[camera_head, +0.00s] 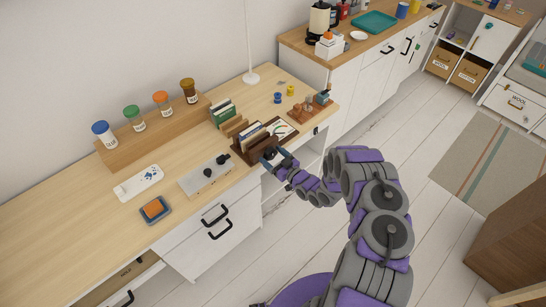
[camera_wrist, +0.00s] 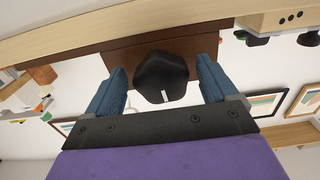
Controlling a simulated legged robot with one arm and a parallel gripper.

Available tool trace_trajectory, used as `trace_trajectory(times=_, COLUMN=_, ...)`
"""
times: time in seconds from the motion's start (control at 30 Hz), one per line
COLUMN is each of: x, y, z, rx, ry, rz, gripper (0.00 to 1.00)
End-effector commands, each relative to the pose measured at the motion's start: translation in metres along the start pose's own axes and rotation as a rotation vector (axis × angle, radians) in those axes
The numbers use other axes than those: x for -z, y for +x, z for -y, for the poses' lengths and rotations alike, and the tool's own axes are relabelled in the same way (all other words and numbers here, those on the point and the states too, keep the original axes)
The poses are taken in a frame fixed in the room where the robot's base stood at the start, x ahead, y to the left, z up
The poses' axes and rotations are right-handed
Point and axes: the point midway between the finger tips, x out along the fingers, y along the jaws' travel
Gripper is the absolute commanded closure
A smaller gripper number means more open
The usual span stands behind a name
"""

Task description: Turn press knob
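A black faceted knob (camera_wrist: 162,78) with a small white mark shows in the wrist view in front of a dark brown wooden part (camera_wrist: 118,50). My gripper (camera_wrist: 163,82) is open, with one blue finger on each side of the knob. A narrow gap shows at the left finger; whether the right finger touches the knob I cannot tell. In the head view my gripper (camera_head: 276,159) is at the front of the dark brown wooden press (camera_head: 240,153) near the desk's front edge. There the fingers partly hide the knob.
A grey box with black knobs (camera_head: 206,178) lies left of the press. A wooden rack (camera_head: 308,110) stands to its right, and a green-and-white card holder (camera_head: 222,114) behind it. Jars stand on a riser (camera_head: 150,133). The desk's left part (camera_head: 50,210) is clear.

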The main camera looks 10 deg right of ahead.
Motion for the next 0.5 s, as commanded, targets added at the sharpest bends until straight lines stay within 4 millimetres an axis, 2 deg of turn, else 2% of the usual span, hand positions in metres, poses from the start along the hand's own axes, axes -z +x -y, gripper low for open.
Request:
trace_trajectory(times=0.07, x=0.0, y=-0.0001, z=0.0, rx=0.0, ry=0.0, rz=0.0, gripper=0.22)
trace_trajectory(times=0.5, x=-0.0001, y=-0.0003, z=-0.0004, rx=-0.001, ry=0.0, rz=0.0, gripper=0.64)
